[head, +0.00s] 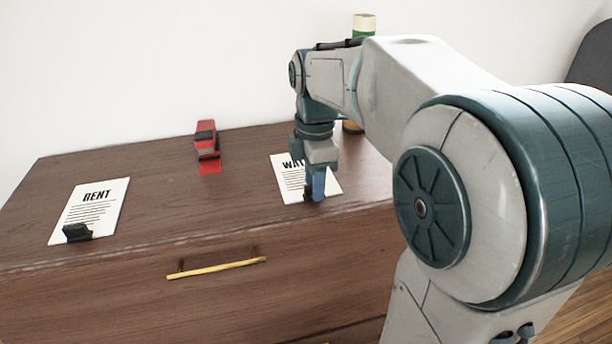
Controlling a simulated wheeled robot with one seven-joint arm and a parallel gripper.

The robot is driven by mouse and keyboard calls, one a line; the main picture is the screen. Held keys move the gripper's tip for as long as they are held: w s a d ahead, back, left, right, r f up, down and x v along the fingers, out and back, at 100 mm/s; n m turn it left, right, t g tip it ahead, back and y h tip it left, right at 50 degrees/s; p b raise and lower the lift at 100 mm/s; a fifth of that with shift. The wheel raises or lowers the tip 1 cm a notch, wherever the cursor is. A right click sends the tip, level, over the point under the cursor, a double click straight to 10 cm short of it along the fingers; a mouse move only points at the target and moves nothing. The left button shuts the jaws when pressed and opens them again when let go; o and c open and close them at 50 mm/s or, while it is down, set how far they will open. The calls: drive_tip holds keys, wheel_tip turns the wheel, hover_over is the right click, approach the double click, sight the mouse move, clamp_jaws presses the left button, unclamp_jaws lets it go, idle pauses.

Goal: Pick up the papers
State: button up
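Two white papers lie on the brown wooden dresser top. One paper, headed "RENT" (97,205), lies at the left with a small black clip-like object (77,232) at its front edge. The other paper (288,180), with a heading that starts "WAT", lies right of the middle and is partly hidden by my gripper (314,196). My gripper points down over this paper at its front part. A small dark object (307,194) shows beside the fingers. I cannot tell whether the fingers touch the paper or hold anything.
A red stapler-like object (206,143) stands near the back of the dresser (190,220), with a red patch in front of it. A cylinder with a green band (364,27) stands behind my arm. A gold handle (216,268) is on the drawer front. The top between the papers is clear.

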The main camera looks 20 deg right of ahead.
drive_tip(key=shift+c, duration=0.3)
clamp_jaws()
drive_tip(key=shift+r, duration=0.15)
